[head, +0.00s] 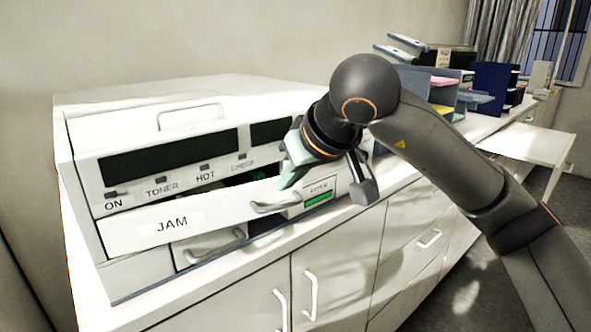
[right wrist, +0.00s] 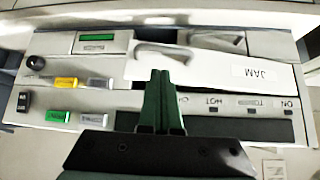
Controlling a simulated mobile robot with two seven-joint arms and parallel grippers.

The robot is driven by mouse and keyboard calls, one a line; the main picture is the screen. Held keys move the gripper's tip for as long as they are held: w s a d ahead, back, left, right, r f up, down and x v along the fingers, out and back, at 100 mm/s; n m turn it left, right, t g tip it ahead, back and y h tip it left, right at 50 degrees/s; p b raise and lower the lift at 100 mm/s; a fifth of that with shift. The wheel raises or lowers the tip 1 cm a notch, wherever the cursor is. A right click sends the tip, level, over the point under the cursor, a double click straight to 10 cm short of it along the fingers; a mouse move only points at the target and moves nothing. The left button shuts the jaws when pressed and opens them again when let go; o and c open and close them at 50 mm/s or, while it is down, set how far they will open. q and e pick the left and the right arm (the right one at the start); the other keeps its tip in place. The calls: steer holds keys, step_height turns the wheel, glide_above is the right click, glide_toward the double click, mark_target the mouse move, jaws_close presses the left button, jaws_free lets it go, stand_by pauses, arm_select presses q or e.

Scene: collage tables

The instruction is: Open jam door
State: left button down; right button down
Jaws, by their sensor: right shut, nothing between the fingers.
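The white jam door (head: 170,226), labelled JAM, is on the front of a white office machine (head: 75,150). It leans out a little at its top edge, with a dark gap behind it. In the right wrist view the door (right wrist: 215,69) appears upside down, with its curved handle (right wrist: 160,52). The handle also shows in the head view (head: 275,206). My right gripper (head: 288,180) is shut and empty at the door's top edge near the handle. In the right wrist view its green fingers (right wrist: 160,78) overlap the door edge; I cannot tell if they touch. My left gripper is out of view.
The machine stands on a white counter (head: 245,285) with drawers and doors below. A lower drawer (head: 205,247) sits under the jam door. Yellow and green tabs (right wrist: 66,83) show beside it in the right wrist view. Folders and trays (head: 495,82) stand farther back right.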

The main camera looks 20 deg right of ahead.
mark_target(275, 196)
steer(key=shift+x, duration=2.25)
steer(key=shift+s, duration=0.15)
